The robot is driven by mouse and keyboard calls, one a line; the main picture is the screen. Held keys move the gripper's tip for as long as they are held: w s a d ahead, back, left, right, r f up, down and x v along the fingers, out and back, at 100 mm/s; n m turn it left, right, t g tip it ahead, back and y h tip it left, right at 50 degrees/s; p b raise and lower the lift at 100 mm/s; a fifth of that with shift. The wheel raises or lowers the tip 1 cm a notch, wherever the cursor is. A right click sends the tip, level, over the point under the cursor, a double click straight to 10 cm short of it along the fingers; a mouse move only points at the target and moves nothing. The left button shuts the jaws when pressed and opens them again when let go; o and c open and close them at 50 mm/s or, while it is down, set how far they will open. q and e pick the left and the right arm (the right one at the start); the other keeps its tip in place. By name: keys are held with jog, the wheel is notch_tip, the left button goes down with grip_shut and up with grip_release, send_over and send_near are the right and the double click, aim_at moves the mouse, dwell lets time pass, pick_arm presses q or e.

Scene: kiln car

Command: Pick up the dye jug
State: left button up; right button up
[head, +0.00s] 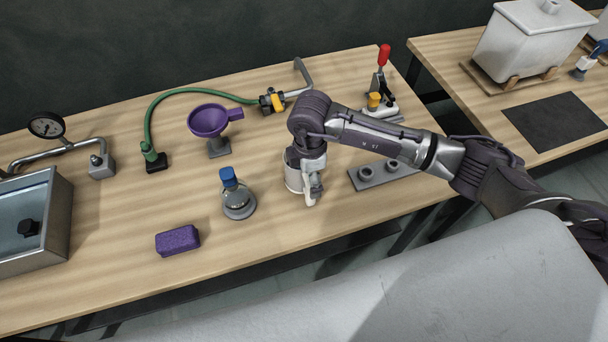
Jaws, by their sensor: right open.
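A white, round-walled vessel (292,178), which looks like the dye jug, stands on the wooden bench near the middle. My right arm reaches in from the right, and my right gripper (312,194) points down at the vessel's near right side. The gripper is open, and its fingers overlap the vessel in the picture; I cannot tell whether they touch it. The gripper and wrist hide much of the vessel, including its top and any handle. My left gripper is not in view.
A blue-capped glass flask (237,197) stands left of the vessel, with a purple sponge (177,241) farther left. A purple funnel (209,121) on a stand is behind. A grey holder (366,174) lies right, under my arm. The bench front between sponge and vessel is clear.

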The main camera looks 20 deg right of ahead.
jog(key=shift+d+f, duration=0.1)
jog(key=shift+f, duration=1.25)
jog(key=shift+r, duration=0.1)
grip_shut()
